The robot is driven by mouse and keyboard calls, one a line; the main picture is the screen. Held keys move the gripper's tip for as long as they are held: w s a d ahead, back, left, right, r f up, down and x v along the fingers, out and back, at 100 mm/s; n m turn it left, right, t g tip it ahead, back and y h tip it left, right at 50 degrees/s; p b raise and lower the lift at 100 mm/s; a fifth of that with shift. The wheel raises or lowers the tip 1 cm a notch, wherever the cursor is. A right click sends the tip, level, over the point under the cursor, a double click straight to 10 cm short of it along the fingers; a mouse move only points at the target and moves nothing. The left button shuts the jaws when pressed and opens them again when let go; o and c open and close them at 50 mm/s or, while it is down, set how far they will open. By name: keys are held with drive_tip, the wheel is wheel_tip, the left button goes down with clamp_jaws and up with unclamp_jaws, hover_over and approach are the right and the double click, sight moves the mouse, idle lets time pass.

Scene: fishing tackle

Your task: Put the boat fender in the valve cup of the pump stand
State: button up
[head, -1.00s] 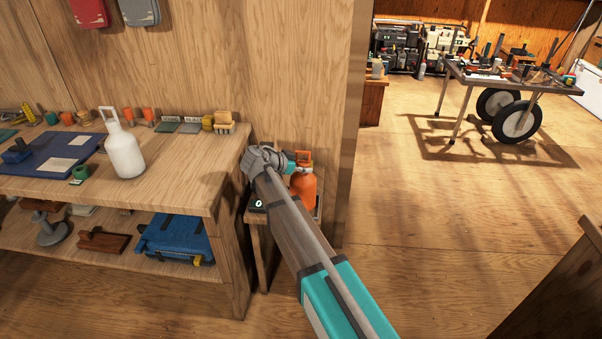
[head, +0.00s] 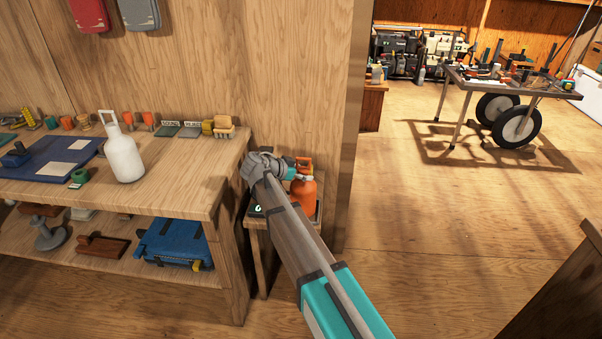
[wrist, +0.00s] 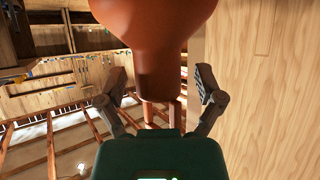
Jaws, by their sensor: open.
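An orange boat fender (head: 303,194), round-bodied with a looped handle on a narrow neck, stands upright on the small pump stand (head: 258,231) right of the workbench. Its foot and the valve cup are hidden behind my arm, so I cannot tell how it sits there. In the wrist view the fender's wide body (wrist: 155,15) fills the top, and its narrow neck lies between my fingers with a gap on both sides. My gripper (wrist: 160,85) is open at the neck. In the head view it shows as a teal part beside the handle.
A white fender-shaped bottle (head: 122,152) with a handle stands on the workbench (head: 190,180), near a blue mat (head: 50,165). The wooden wall is close behind the stand. Open floor lies to the right, with a wheeled cart (head: 520,85) farther back.

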drive_tip(key=shift+r, duration=0.2)
drive_tip(key=shift+s+a+r+p, duration=0.15)
drive_tip(key=shift+s+a+p, duration=0.1)
drive_tip(key=shift+p, duration=0.1)
drive_tip(key=p+v, duration=0.5)
drive_tip(key=v, duration=0.6)
idle(0.5)
drive_tip(key=s+d+f+n+g+y, duration=0.2)
drive_tip(key=s+d, duration=0.4)
drive_tip(key=d, duration=0.4)
drive_tip(key=s+d+f+n+g+y, duration=0.3)
drive_tip(key=s+d, duration=0.4)
drive_tip(key=d, duration=0.3)
drive_tip(key=s+d+f+n+g+y, duration=0.2)
drive_tip(key=s+d+f+n+y, duration=0.2)
drive_tip(key=d, duration=0.6)
drive_tip(key=s+n, duration=0.1)
drive_tip(key=s, duration=0.1)
drive_tip(key=shift+s+d+f+g+y, duration=0.25)
drive_tip(key=shift+d+f+g+y, duration=0.05)
drive_tip(key=shift+d+f+y, duration=0.1)
